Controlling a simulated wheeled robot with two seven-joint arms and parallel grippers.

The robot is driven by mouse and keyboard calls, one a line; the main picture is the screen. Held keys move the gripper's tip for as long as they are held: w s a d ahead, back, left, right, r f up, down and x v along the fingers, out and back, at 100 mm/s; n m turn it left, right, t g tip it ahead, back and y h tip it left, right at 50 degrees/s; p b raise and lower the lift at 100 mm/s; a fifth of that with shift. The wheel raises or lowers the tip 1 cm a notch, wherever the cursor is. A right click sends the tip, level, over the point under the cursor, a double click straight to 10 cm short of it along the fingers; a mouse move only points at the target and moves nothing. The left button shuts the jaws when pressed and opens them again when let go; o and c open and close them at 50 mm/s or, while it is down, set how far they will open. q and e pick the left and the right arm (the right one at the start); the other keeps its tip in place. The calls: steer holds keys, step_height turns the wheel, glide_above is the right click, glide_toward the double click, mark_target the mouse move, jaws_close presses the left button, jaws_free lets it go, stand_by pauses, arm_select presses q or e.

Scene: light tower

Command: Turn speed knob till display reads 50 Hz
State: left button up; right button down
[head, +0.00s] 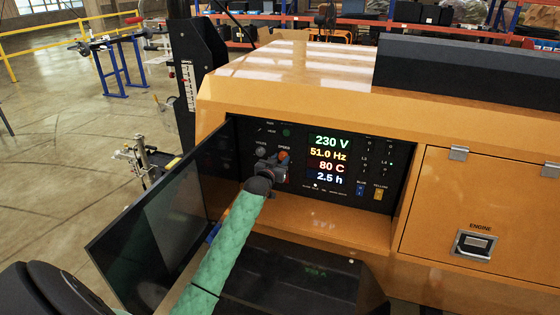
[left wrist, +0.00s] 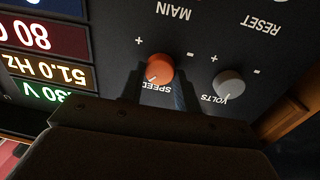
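The display (head: 329,159) on the black control panel reads 230 V, 51.0 Hz, 80 C and 2.5 h. The Hz line (left wrist: 62,75) appears upside down in the left wrist view. The orange speed knob (head: 283,155) is left of the display; in the left wrist view the knob (left wrist: 159,67) has its pale mark toward the lower left. My left gripper (head: 277,168) is at this knob, its dark fingers (left wrist: 158,92) apart with one on either side of it. Whether they press on it is unclear. My right gripper is not in view.
The grey volts knob (left wrist: 229,83) is close beside the speed knob. An open dark panel door (head: 150,235) stands left of my left arm. The orange housing (head: 300,80) overhangs the recessed panel. Blue and yellow switches (head: 370,191) are right of the display.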

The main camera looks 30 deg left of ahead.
arm_select(q)
steer(key=shift+c, duration=0.5)
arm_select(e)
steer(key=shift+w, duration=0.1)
arm_select(q)
steer(key=shift+n, duration=0.4)
steer(key=n, duration=0.3)
steer(key=shift+n, duration=2)
steer(key=shift+t, duration=0.3)
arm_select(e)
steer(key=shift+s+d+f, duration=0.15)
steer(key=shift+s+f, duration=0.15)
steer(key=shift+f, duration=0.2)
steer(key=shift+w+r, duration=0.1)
